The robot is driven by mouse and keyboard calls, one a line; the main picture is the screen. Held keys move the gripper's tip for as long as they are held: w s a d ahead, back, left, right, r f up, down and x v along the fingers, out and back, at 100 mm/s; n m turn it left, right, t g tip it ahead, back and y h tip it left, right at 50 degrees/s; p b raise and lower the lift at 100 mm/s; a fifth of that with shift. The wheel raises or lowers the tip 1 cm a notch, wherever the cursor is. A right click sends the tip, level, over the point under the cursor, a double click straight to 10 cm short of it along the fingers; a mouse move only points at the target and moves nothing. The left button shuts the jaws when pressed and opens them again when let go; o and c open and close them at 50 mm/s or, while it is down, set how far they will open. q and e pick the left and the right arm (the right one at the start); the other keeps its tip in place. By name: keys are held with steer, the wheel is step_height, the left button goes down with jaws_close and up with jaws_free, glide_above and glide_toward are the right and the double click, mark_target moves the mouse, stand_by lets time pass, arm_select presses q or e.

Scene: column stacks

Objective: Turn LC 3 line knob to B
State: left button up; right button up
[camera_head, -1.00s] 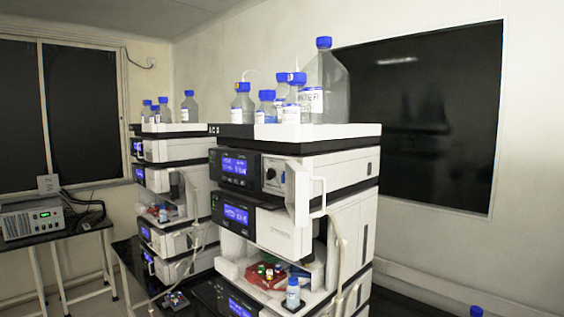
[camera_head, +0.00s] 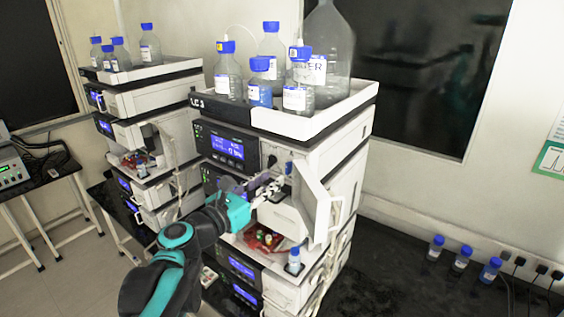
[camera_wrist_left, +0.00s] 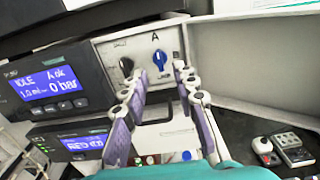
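The LC 3 stack carries its label (camera_head: 197,102) at its top left edge. On its upper module, the wrist view shows a blue line knob (camera_wrist_left: 160,60) below a letter A, with a black knob (camera_wrist_left: 126,66) to its left. The blue knob also shows small in the head view (camera_head: 289,168). My left gripper (camera_wrist_left: 159,72) is open, with one fingertip on each side just below the blue knob; contact cannot be told. In the head view the left gripper (camera_head: 271,184) is in front of the module. My right gripper is not in view.
An open white door (camera_head: 320,208) stands right of the knobs. A blue-lit display (camera_head: 228,146) is left of them. Several blue-capped bottles (camera_head: 297,90) stand on top of the stack. A second stack (camera_head: 150,100) is at the left. Dark bench (camera_head: 400,280) lies to the right.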

mark_target(286, 169)
arm_select(q)
steer(key=x, duration=0.5)
steer(key=shift+w+d+f+p, duration=0.1)
steer(key=shift+w+f+p, duration=0.05)
steer(key=shift+w+p, duration=0.2)
steer(key=shift+w+d, duration=0.3)
steer(key=shift+s, duration=0.1)
jaws_close()
